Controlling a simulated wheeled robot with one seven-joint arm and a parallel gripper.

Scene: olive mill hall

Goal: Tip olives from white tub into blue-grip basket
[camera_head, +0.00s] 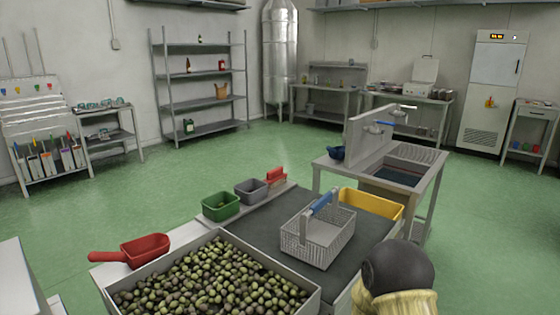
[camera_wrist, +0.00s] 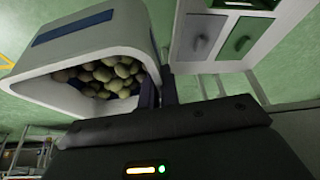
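The white tub (camera_wrist: 135,30) fills the upper left of the wrist view, with a blue band on its outer side. It is tilted in that picture, and its open mouth shows several green-brown olives (camera_wrist: 100,75) inside. My gripper (camera_wrist: 158,92) has its dark fingers close together at the tub's right edge and appears shut on that wall. The tub and gripper are not seen in the head view. The basket (camera_head: 317,240), of pale mesh with a blue grip (camera_head: 322,203), stands upright on a dark mat (camera_head: 262,233). Its visible floor looks empty.
A large bin of olives (camera_head: 222,237) stands at the front, with a red scoop (camera_head: 145,250) to its left. Green (camera_head: 220,206) and grey (camera_head: 250,190) small bins and a yellow tray (camera_head: 372,203) edge the mat. A sink stand (camera_head: 400,175) is behind.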

